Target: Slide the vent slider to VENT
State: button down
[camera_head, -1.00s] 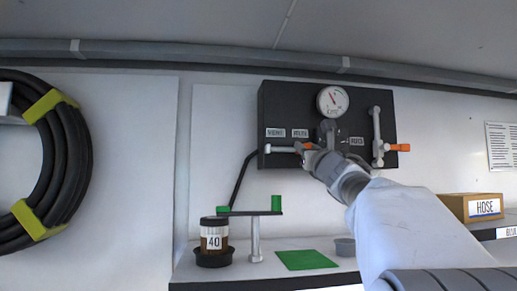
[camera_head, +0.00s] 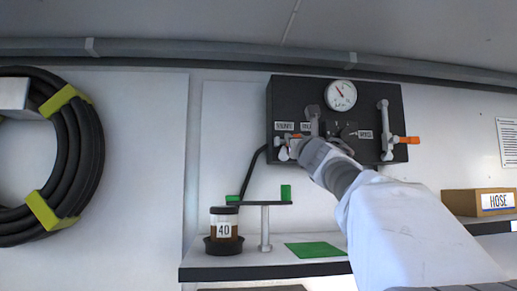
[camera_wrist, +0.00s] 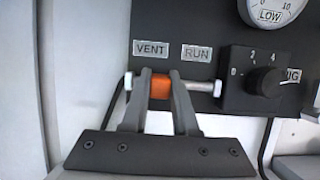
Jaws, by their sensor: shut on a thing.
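The vent slider, an orange block (camera_wrist: 161,88), sits on a horizontal pale rail (camera_wrist: 197,86) low on the dark panel (camera_wrist: 210,18). In the wrist view it is below the VENT label (camera_wrist: 150,48), close to the rail's left end cap, and left of the RUN label (camera_wrist: 197,54). My gripper (camera_wrist: 162,82) is shut on the slider, one finger on each side. In the head view my gripper (camera_head: 291,148) is at the panel's lower left and mostly hides the slider.
A dial knob (camera_wrist: 265,82) is right of the rail, below a gauge (camera_head: 341,95). A lever with an orange end (camera_head: 410,140) is at the panel's right. Below, a shelf (camera_head: 262,266) holds a jar marked 40 (camera_head: 224,222), a stand (camera_head: 265,225) and a green mat (camera_head: 314,250).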

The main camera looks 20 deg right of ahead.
jog(key=shift+a, duration=0.15)
jog(key=c, duration=0.7)
grip_release()
jog(key=shift+w+a, duration=0.1)
jog(key=shift+a, duration=0.05)
jog(key=shift+f, duration=0.1)
